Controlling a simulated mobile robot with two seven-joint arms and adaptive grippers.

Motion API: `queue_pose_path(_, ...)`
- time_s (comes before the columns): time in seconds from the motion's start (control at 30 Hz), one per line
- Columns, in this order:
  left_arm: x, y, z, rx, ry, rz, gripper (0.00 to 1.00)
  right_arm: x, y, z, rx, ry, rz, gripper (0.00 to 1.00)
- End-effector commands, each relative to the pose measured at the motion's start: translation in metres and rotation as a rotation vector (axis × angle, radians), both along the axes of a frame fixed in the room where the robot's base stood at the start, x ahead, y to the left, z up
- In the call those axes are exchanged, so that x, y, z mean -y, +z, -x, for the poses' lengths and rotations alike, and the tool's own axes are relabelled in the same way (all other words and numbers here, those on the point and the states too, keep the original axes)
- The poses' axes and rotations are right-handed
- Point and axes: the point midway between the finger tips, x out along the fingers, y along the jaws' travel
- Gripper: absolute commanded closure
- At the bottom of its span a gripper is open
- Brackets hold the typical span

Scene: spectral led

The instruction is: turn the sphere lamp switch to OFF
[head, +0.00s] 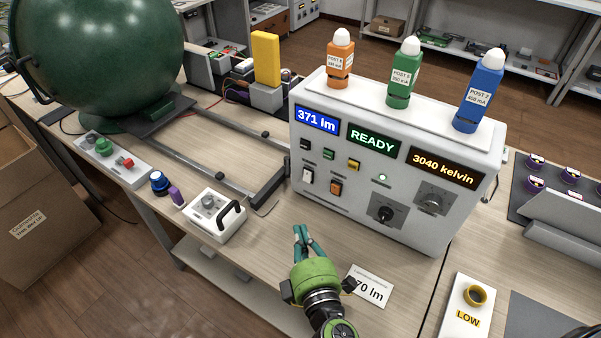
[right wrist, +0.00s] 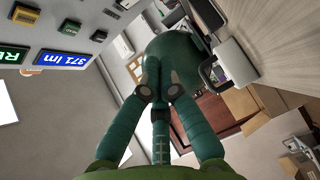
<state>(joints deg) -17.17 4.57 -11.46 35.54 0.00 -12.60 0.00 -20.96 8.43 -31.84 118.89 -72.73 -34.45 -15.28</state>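The large dark green sphere (head: 95,55) stands at the back left of the bench. It also shows in the right wrist view (right wrist: 180,55). The white instrument box (head: 400,150) has several small switches, including an orange rocker (head: 336,188) and a white rocker (head: 308,177), and two dark knobs (head: 386,214). Which control is the sphere lamp switch I cannot tell; the labels are too small. My right gripper (head: 302,230) is above the bench front, below and apart from the box. Its teal fingers are drawn together in the right wrist view (right wrist: 162,80), with nothing seen between them. My left gripper is out of view.
A white box with a black handle (head: 217,213) and a button box (head: 112,158) stand left of my right gripper. Three coloured posts (head: 405,75) stand on the instrument. A "70 lm" card (head: 372,284) lies beside my wrist. A "LOW" panel (head: 466,310) is at the right.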

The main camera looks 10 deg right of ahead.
Motion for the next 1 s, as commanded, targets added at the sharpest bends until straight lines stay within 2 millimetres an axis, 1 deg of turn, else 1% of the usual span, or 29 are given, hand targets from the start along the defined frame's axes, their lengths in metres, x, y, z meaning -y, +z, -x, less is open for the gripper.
queue_pose_path(0.13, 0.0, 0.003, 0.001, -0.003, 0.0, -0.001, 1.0, 0.0, 0.0, -0.007, 0.0, 0.0, 0.0, 1.0)
queue_pose_path(0.27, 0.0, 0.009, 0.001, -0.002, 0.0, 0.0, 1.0, 0.0, 0.0, -0.027, 0.002, 0.0, 0.0, 1.0)
queue_pose_path(0.5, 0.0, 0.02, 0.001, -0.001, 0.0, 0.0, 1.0, 0.0, -0.006, -0.079, 0.001, -0.001, 0.001, 1.0)
queue_pose_path(0.63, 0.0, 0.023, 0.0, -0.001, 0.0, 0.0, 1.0, 0.0, -0.009, -0.104, 0.001, 0.0, 0.0, 1.0)
queue_pose_path(0.7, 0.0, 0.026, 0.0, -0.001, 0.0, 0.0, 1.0, 0.011, -0.012, -0.111, -0.001, -0.002, 0.003, 1.0)
queue_pose_path(0.8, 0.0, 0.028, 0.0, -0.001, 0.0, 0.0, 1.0, 0.019, -0.015, -0.119, -0.001, -0.001, 0.002, 1.0)
queue_pose_path(1.0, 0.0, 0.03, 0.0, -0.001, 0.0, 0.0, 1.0, 0.028, -0.018, -0.127, -0.001, 0.0, 0.0, 1.0)
